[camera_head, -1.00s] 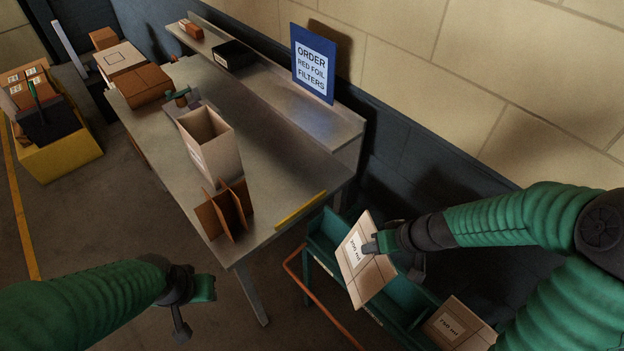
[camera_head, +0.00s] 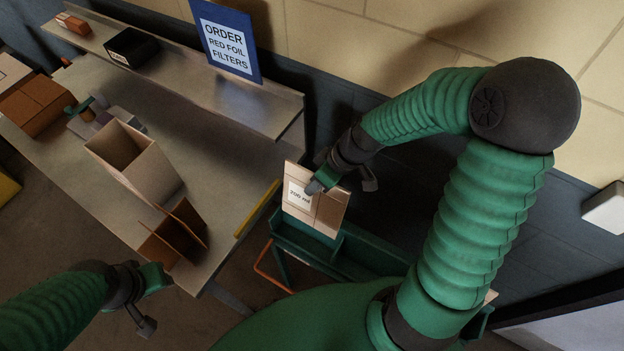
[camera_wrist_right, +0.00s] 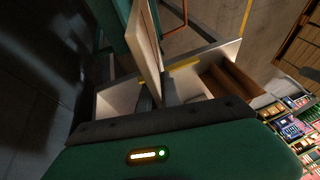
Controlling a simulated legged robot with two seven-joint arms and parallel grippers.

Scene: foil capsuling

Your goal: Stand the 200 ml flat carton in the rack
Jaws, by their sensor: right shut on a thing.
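The flat carton (camera_head: 322,217) is tan with a white label that seems to read 200 ml. My right gripper (camera_head: 325,180) is shut on its upper part and holds it tilted above the green cart, right of the table. In the right wrist view the carton (camera_wrist_right: 146,45) shows nearly edge-on between the fingers (camera_wrist_right: 157,95). A brown slotted divider piece (camera_head: 172,236), perhaps the rack, stands at the table's near end. My left gripper (camera_head: 150,303) is open and empty, in front of the table.
A tall open box (camera_head: 150,172) stands behind the divider on the metal table (camera_head: 215,160). A yellow strip (camera_head: 257,208) lies along the table's right edge. The green cart (camera_head: 350,250) is partly hidden by my right arm. A blue order sign (camera_head: 228,42) stands on the back shelf.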

